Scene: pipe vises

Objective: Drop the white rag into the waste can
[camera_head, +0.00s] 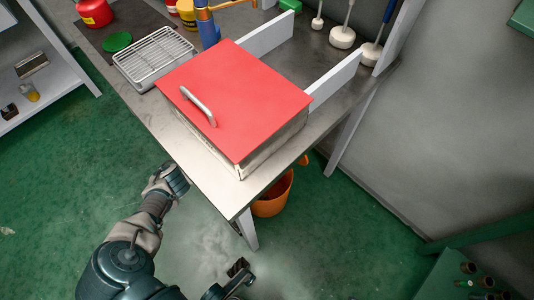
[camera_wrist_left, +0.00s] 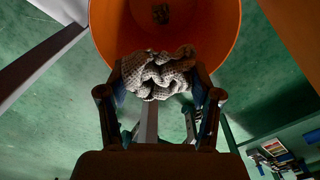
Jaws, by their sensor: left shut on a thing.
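The white rag (camera_wrist_left: 158,75), a crumpled waffle-weave cloth, is held between the fingers of my left gripper (camera_wrist_left: 160,100) in the left wrist view. The rag overlaps the near rim of the orange waste can (camera_wrist_left: 215,35), whose open mouth fills the top of that view. I cannot tell whether the rag touches the can. In the head view the can (camera_head: 272,198) stands on the floor below the workbench corner, partly covered by it. My left arm reaches to the bench edge there, and the bench hides its gripper. A dark gripper part (camera_head: 238,272), seemingly my right one, shows at the bottom.
The workbench (camera_head: 215,178) carries a box with a red lid (camera_head: 235,98), close to its corner above the can. A bench leg (camera_head: 247,230) stands beside the can. Green floor is open to the right. A small dark object (camera_wrist_left: 160,14) lies inside the can.

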